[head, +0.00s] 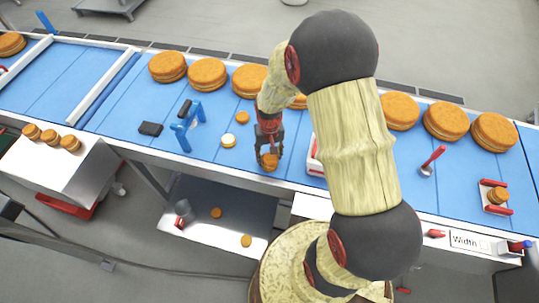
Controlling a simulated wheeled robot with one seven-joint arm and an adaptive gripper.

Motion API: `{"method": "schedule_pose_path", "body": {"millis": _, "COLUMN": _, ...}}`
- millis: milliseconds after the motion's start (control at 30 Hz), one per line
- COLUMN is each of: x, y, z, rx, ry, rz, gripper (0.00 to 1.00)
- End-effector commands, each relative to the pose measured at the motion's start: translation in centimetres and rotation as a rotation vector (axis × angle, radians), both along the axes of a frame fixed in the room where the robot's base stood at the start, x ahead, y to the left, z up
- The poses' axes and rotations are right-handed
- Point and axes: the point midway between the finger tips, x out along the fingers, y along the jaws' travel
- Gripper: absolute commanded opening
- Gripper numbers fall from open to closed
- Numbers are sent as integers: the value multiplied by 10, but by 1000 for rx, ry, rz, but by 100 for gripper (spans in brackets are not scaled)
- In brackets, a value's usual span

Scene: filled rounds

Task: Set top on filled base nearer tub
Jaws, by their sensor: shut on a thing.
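My gripper (268,157) is shut on a small brown round top (269,163), low over the front part of the blue belt. A small round base with pale filling (228,141) lies on the belt to the left of my gripper, apart from it. Another small pale thing (196,123) shows behind the blue stand; I cannot tell if it is a filled base. A plain brown small round (243,118) lies farther back. A white and red container (314,160), perhaps the tub, is right of my gripper and partly hidden by my arm.
Large brown rounds (207,72) line the belt's back edge. A blue stand (182,135) and a dark block (150,129) are at left. A red-handled tool (432,160) and a red-ended holder (495,197) with small rounds are at right. Small rounds lie on the lower tray (200,235).

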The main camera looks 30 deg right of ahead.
Motion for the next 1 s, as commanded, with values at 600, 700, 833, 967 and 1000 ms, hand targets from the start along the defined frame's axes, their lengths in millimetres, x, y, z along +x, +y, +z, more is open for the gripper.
{"method": "schedule_pose_path", "body": {"millis": 600, "x": 0, "y": 0, "z": -5, "rx": 0, "ry": 0, "rz": 0, "gripper": 52}}
{"method": "schedule_pose_path", "body": {"millis": 700, "x": 0, "y": 0, "z": -5, "rx": 0, "ry": 0, "rz": 0, "gripper": 58}}
{"method": "schedule_pose_path", "body": {"millis": 833, "x": 0, "y": 0, "z": -5, "rx": 0, "ry": 0, "rz": 0, "gripper": 65}}
{"method": "schedule_pose_path", "body": {"millis": 967, "x": 0, "y": 0, "z": -5, "rx": 0, "ry": 0, "rz": 0, "gripper": 67}}
{"method": "schedule_pose_path", "body": {"millis": 1000, "x": 0, "y": 0, "z": -5, "rx": 0, "ry": 0, "rz": 0, "gripper": 67}}
